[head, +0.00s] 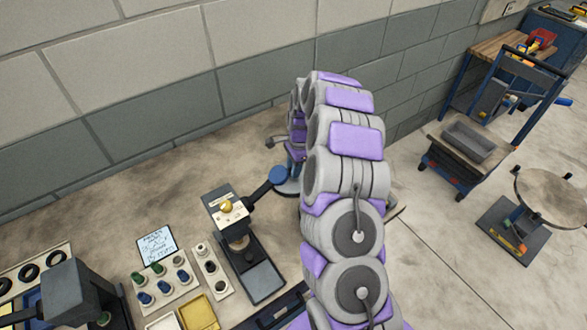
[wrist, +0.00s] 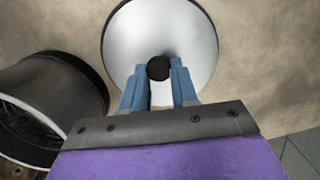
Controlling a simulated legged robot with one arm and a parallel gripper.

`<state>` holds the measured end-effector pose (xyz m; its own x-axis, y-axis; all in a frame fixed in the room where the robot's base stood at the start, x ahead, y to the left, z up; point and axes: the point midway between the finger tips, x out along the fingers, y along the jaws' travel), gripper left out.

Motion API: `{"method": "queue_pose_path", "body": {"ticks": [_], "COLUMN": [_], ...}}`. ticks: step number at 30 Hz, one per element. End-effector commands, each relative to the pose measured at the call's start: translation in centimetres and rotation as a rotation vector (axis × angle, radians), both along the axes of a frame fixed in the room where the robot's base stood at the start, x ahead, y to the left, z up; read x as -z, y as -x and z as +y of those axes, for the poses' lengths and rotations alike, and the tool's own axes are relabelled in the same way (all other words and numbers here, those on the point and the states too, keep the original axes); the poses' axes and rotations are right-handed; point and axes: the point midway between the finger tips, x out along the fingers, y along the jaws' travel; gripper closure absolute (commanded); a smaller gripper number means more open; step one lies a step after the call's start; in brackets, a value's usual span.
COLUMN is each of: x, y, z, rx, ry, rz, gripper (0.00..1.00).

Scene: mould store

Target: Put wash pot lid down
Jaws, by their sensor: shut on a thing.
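The wash pot lid (wrist: 190,45) is a round, silvery disc with a dark rim and a small black knob in its middle. It shows in the wrist view at the top centre, its upper edge cut off. My gripper (wrist: 158,72) has its two blue fingers shut on the knob. A dark round pot (wrist: 70,85) with a pale inside stands at the left of the wrist view, beside the lid. Its mouth shows in part. In the head view my arm hides the lid, and I cannot make out the fingers there.
A tan, stained surface lies behind the lid. In the head view a bench-top press (head: 235,228), a board of small green and blue bottles (head: 163,282) and a yellow tray (head: 197,313) stand at lower left. A trolley (head: 468,150) and round table (head: 548,195) are right.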

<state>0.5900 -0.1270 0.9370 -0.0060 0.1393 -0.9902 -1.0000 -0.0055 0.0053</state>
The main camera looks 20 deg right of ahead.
Motion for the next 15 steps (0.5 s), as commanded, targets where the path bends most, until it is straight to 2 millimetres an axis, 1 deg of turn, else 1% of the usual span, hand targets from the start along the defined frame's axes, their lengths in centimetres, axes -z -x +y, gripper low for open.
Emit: {"method": "queue_pose_path", "body": {"ticks": [9, 10, 15], "x": [0.13, 0.12, 0.14], "y": [0.04, 0.02, 0.04], "z": [-0.01, 0.00, 0.01], "rx": [0.000, 0.000, -0.001], "ry": [0.000, 0.000, 0.000], "rz": [0.001, 0.000, 0.001], "gripper": [1.00, 0.69, 0.52]}}
